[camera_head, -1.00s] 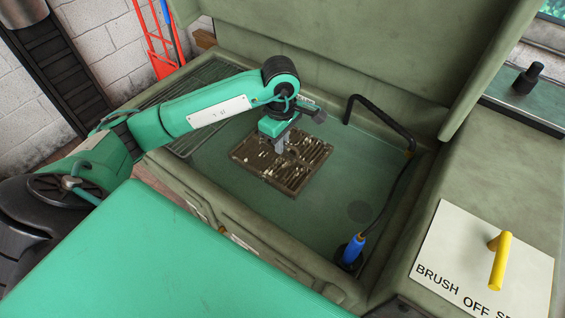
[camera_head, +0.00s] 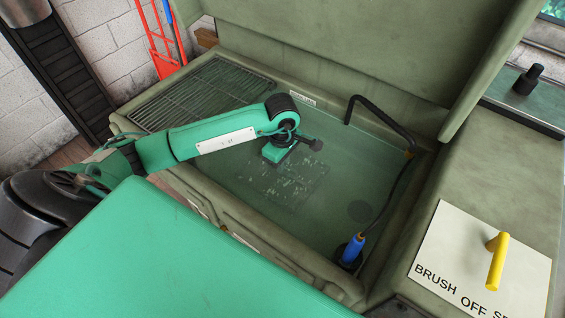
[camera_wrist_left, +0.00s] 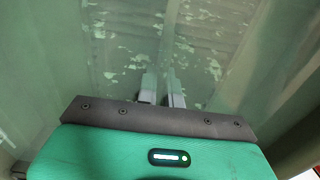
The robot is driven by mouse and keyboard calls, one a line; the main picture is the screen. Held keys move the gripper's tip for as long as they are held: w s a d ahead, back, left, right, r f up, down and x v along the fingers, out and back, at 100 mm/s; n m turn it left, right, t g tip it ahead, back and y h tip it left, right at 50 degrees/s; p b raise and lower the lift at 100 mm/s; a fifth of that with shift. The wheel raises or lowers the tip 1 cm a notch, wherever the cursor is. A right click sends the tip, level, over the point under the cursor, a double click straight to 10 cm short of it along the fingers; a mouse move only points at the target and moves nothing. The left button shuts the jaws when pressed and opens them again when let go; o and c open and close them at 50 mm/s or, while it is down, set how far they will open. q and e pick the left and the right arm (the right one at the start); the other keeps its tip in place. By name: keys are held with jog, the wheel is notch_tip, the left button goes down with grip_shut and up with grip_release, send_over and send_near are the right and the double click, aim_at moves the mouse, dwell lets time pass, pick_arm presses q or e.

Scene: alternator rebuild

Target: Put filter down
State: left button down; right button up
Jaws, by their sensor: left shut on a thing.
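The filter (camera_head: 292,192) shows only as a faint square outline with pale flecks under the green, murky liquid of the basin. My left gripper (camera_head: 277,154) points down at its far side, with its fingers dipping into the liquid and hidden in the head view. In the left wrist view the two grey fingers of the left gripper (camera_wrist_left: 161,88) are close together, shut on the filter (camera_wrist_left: 185,48), which shows as pale flecks and faint lines. Where the fingers meet it is blurred. I cannot tell whether it touches the basin floor. My right gripper is out of view.
The basin's wall (camera_head: 245,243) surrounds the liquid. A wire rack (camera_head: 195,92) lies at its far left. A yellow handle (camera_head: 498,262) sits on a lettered plate beyond the right rim.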

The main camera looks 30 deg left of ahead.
pick_arm(q)
jog(key=shift+f, duration=0.1)
jog(key=c, duration=1.9)
grip_release()
jog(key=o, duration=0.4)
jog(key=shift+c, duration=0.2)
